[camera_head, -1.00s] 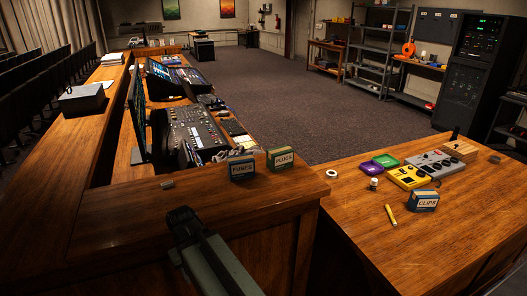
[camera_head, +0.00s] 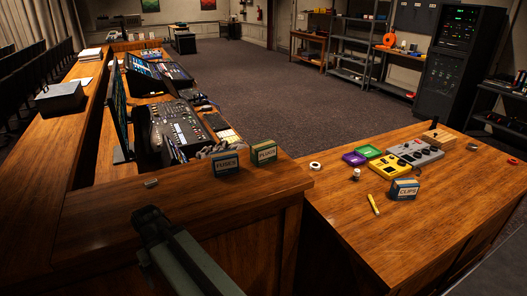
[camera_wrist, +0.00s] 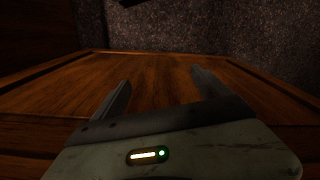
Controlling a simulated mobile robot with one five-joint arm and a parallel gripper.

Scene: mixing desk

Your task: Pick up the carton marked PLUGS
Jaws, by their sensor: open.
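The carton marked PLUGS (camera_head: 264,153) is a small green and white box, standing upright near the far edge of the wooden desk top, left of the gap between the desks. The blue and white FUSES carton (camera_head: 225,163) stands just left of it. The blue and white CLIPS carton (camera_head: 404,189) stands on the right desk. In the wrist view my gripper (camera_wrist: 160,88) has its two fingers wide apart with nothing between them, facing a wooden surface. No carton shows there. In the head view my arm is nearer the camera than the PLUGS carton and left of it.
The mixing console (camera_head: 178,127) is behind. The right desk (camera_head: 440,225) holds a white roll, a yellow device (camera_head: 391,167), trays and a yellow marker. Bare wood lies before the cartons.

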